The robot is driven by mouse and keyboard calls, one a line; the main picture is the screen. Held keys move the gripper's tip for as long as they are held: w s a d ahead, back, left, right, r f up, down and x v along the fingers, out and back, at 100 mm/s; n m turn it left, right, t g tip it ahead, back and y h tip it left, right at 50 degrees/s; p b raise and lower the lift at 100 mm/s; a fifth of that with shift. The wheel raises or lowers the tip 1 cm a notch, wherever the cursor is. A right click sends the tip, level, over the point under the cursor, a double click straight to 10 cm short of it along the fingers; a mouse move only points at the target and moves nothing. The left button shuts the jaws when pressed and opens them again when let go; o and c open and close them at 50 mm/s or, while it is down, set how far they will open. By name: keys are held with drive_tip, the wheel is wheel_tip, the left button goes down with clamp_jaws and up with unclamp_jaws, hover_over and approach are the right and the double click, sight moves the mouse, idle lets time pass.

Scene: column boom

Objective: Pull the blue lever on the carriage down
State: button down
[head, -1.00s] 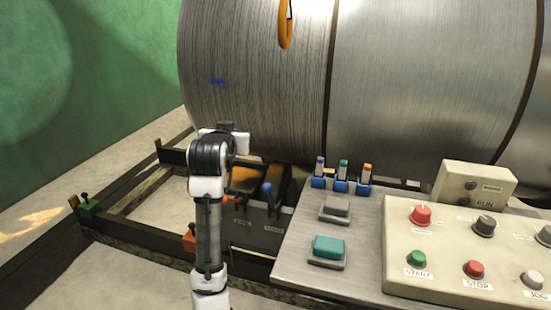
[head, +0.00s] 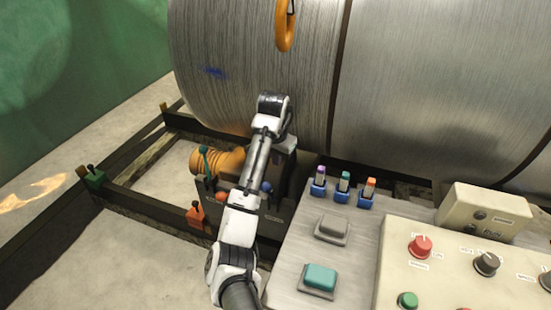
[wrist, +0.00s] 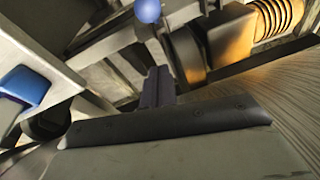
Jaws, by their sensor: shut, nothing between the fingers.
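The blue lever shows as a round blue knob (head: 266,187) on the dark carriage (head: 271,226), just right of my forearm in the head view. In the wrist view a blue ball (wrist: 147,11) at the top edge appears to be the same knob. My gripper (wrist: 156,86) is shut and empty, its dark fingers pointing toward the knob with a gap between in the picture. In the head view the fingertips are hidden behind my arm. My forearm covers part of the carriage and the lever's stem is mostly hidden.
A teal lever (head: 205,162) and orange bellows (head: 212,162) are left of my arm. The large metal roll (head: 240,60) stands close behind my wrist. The control desk (head: 290,265), with markers in blue holders (head: 343,188), is at right. Dark rails (head: 140,200) frame the left.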

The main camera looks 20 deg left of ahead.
sight(270, 194)
drive_tip(key=f+p, duration=0.1)
drive_tip(key=f, duration=0.4)
drive_tip(key=s+a+f+p, duration=0.1)
drive_tip(key=f, duration=0.1)
drive_tip(key=shift+f+p, duration=0.25)
drive_tip(key=shift+p, duration=0.1)
drive_tip(key=shift+s+a+f, duration=0.1)
drive_tip(key=shift+s+f, duration=0.2)
drive_tip(key=shift+s, duration=0.15)
